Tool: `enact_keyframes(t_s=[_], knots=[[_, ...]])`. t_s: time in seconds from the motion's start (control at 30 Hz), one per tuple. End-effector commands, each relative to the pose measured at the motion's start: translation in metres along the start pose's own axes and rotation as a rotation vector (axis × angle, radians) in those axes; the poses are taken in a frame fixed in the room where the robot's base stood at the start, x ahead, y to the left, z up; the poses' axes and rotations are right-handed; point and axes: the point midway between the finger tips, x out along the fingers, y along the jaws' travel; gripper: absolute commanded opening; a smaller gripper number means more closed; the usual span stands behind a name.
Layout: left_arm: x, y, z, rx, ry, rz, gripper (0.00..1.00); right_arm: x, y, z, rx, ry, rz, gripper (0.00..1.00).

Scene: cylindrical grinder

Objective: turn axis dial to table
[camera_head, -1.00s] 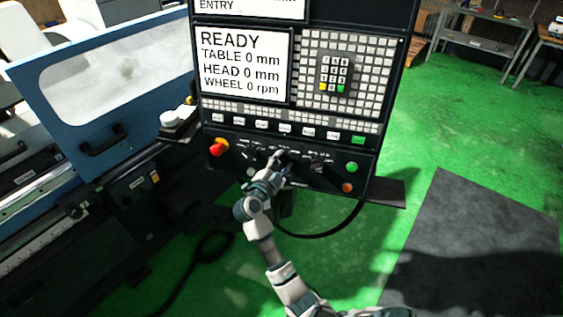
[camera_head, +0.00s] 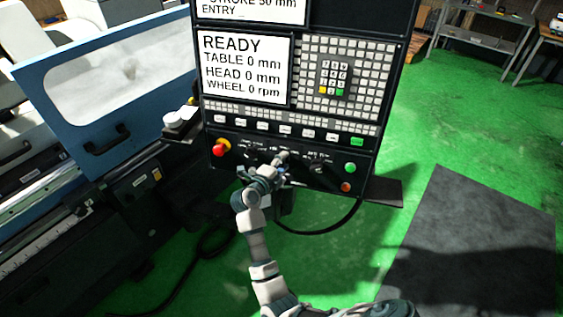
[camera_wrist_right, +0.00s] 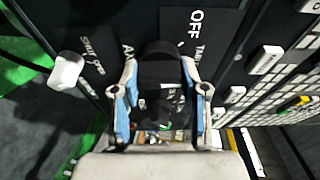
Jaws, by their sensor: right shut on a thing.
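The black axis dial (camera_wrist_right: 160,62) shows in the right wrist view between my two gripper fingers, in front of a label plate reading "OFF" and a partly hidden word. My right gripper (camera_wrist_right: 160,78) is shut on it, a blue-padded finger on each side. In the head view the right gripper (camera_head: 280,162) reaches the lower control strip of the panel and hides most of the dial. The dial's exact pointing direction cannot be told. The screen (camera_head: 245,68) reads READY, TABLE 0 mm, HEAD 0 mm, WHEEL 0 rpm. My left gripper is not in view.
A red emergency button (camera_head: 221,147) is left of the gripper. Green (camera_head: 350,168) and orange (camera_head: 347,187) buttons are to its right. Another black knob (camera_head: 318,165) sits close by on the right. A blue machine door (camera_head: 105,100) stands at left.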

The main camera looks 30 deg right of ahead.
Motion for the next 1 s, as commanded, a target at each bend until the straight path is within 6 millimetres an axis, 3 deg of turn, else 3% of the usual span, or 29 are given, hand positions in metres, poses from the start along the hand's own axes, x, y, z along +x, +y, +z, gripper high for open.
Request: enact_keyframes(t_s=[0.57,0.6,0.67,0.7,1.0], knots=[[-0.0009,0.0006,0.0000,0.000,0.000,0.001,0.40,0.0011,0.0039,-0.0010,0.034,0.004,0.018,0.09],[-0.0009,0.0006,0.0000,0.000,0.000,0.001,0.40,0.0011,0.0040,-0.0010,0.034,0.004,0.018,0.48],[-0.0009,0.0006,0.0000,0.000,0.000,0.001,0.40,0.0011,0.0040,-0.0010,0.034,0.003,0.018,0.63],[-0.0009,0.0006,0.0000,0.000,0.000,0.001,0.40,0.0010,0.0038,-0.0009,0.034,0.003,0.017,0.67],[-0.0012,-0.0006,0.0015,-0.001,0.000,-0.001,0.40,-0.0002,0.0003,-0.0003,0.036,0.001,0.013,0.67]])
